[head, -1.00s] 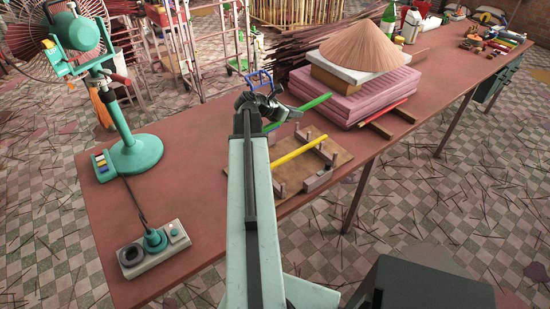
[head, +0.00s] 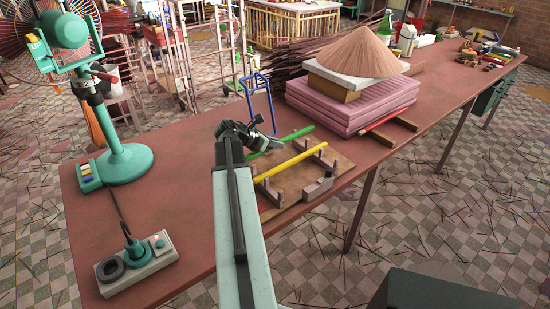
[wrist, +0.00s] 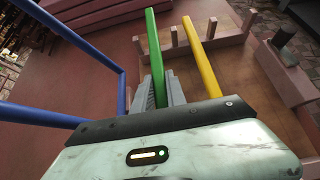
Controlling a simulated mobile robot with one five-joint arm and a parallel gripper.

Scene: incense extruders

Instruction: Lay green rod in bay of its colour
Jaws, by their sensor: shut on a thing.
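A green rod (head: 291,138) is held in my gripper (head: 268,145), beyond the yellow rod (head: 291,158) and roughly in line with it. In the wrist view the green rod (wrist: 153,45) runs up from between the jaws (wrist: 160,92), which are closed on it. The yellow rod (wrist: 204,58) lies just to its right, apart from it. The yellow rod rests on a wooden rack (head: 325,187) with short upright posts. I see no colour marks on the rack's bays. Whether the green rod touches the rack I cannot tell.
A blue wire frame (head: 257,100) stands close behind my gripper, and shows left in the wrist view (wrist: 60,115). A pink stack (head: 350,105) with a straw hat is behind right, with a red rod (head: 381,120) beside it. A teal fan (head: 122,165) stands left; the table's left-middle is bare.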

